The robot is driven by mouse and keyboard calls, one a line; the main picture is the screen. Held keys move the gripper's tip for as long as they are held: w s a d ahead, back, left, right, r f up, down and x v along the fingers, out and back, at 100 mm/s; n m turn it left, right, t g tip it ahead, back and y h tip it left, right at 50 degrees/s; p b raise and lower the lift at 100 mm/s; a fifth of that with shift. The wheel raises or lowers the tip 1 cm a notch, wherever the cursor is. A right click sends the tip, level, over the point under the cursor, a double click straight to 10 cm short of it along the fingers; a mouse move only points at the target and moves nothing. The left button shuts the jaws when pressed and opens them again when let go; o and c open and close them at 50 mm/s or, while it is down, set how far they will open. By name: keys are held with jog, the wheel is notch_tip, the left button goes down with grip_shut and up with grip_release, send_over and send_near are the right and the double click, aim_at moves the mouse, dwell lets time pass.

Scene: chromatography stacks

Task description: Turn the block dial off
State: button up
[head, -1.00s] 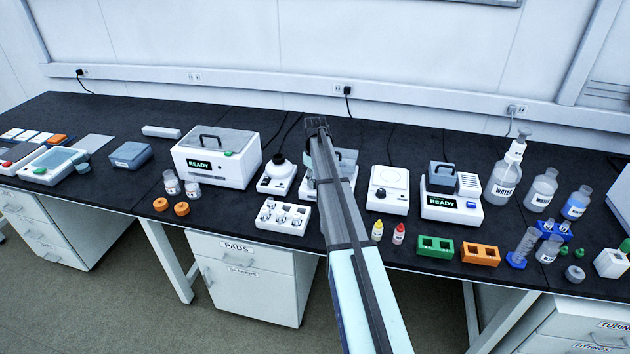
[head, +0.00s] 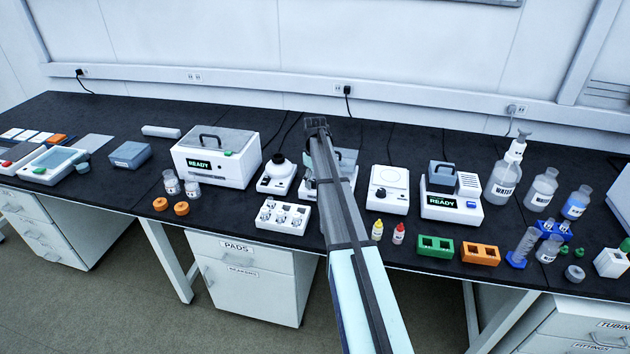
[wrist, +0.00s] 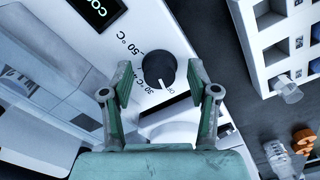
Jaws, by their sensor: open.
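The block dial (wrist: 161,70) is a round dark knob on the sloping white face of the heating block unit (wrist: 155,30) in the wrist view. Printed around it are 30 °C, 50 °C and OFF. A white line on its lower edge points down, between the 30 °C mark and OFF; its exact setting is hard to tell. My gripper (wrist: 159,83) is open, with one green-grey finger on each side of the knob; I cannot tell whether they touch it. In the head view my arm covers most of the unit (head: 348,185), and the dial is hidden.
A dark display (wrist: 97,10) sits above the dial, its text cut off. A white rack (head: 284,216) stands in front, left of my arm. A white device with a round knob (head: 389,190) stands just right. Small yellow and red-labelled bottles (head: 398,233) are near the front edge.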

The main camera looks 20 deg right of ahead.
aim_at(315, 182)
jog(key=shift+r, duration=0.15)
notch_tip(315, 182, up, 12)
dwell(0.4)
jog(key=shift+f, duration=0.2)
